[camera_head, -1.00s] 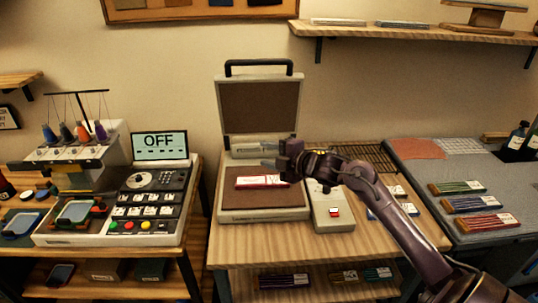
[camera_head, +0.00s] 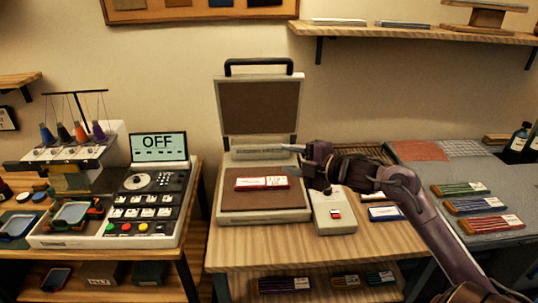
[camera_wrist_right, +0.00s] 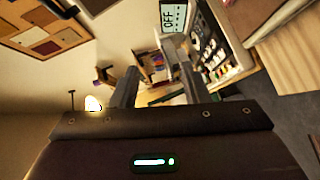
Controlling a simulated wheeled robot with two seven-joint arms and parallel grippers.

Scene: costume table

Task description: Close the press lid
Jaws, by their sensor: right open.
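The press (camera_head: 262,216) stands on the wooden table with its lid (camera_head: 259,107) raised upright at the back. The lid has a black handle (camera_head: 258,63) along its top edge. A red and white labelled piece (camera_head: 262,183) lies on the brown lower pad. My right gripper (camera_head: 291,157) is open and empty, above the right side of the press base and in front of the raised lid. It appears apart from the lid. Its two fingers (camera_wrist_right: 157,75) show spread in the right wrist view. My left gripper is not in view.
A grey control box (camera_head: 335,215) with a red button stands right of the press, beside a blue and white labelled piece (camera_head: 386,213). An embroidery machine (camera_head: 130,205) with an OFF screen is on the left table. A shelf (camera_head: 420,35) hangs at upper right.

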